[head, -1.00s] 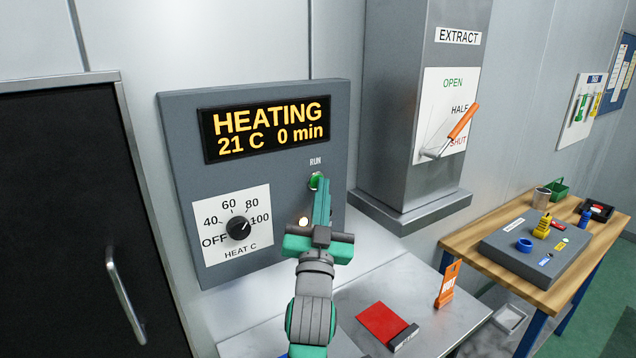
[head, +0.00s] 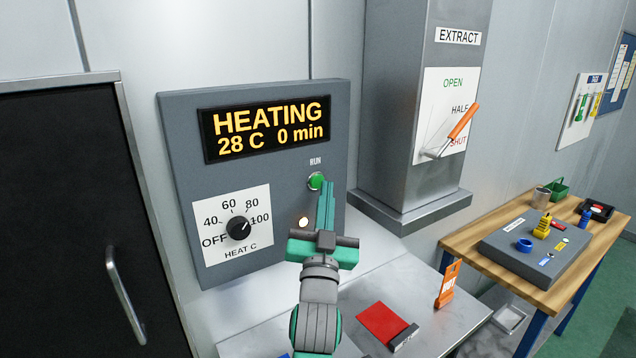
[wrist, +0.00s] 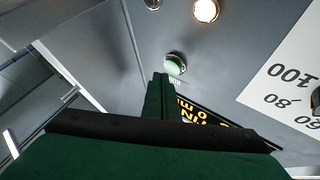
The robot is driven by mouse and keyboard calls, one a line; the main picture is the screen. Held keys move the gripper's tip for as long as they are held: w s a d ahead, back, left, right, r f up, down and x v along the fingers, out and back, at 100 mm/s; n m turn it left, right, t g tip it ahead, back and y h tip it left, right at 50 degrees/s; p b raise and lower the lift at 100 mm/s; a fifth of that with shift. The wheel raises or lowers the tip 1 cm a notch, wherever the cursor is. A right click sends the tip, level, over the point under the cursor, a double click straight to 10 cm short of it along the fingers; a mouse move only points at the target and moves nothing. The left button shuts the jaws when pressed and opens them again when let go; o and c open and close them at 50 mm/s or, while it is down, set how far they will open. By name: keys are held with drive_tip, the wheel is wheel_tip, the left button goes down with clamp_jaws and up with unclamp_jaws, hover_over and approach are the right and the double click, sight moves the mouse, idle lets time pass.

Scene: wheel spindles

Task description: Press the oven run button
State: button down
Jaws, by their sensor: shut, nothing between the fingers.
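The green RUN button (head: 316,181) sits on the right side of the grey oven control panel (head: 180,150), under the small RUN label. The display (head: 265,129) reads HEATING, 28 C, 0 min. My gripper (head: 326,186) is shut and empty, its fingertips just below and right of the button. In the wrist view the button (wrist: 175,64) shows just beyond the shut fingertips (wrist: 160,76), with a small gap in the picture.
A dial (head: 239,228) marked HEAT C is on the panel's lower left, and a lit lamp (head: 304,222) is beside my gripper. The grey extract duct (head: 400,100) with an orange-handled lever (head: 462,122) stands to the right. A red pad (head: 380,322) and an orange tag (head: 448,284) are on the metal bench.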

drive_tip(key=shift+s+d, duration=0.75)
drive_tip(key=shift+s, duration=0.3)
drive_tip(key=shift+s+d, duration=0.75)
drive_tip(key=shift+s, duration=0.25)
drive_tip(key=shift+w, duration=0.1)
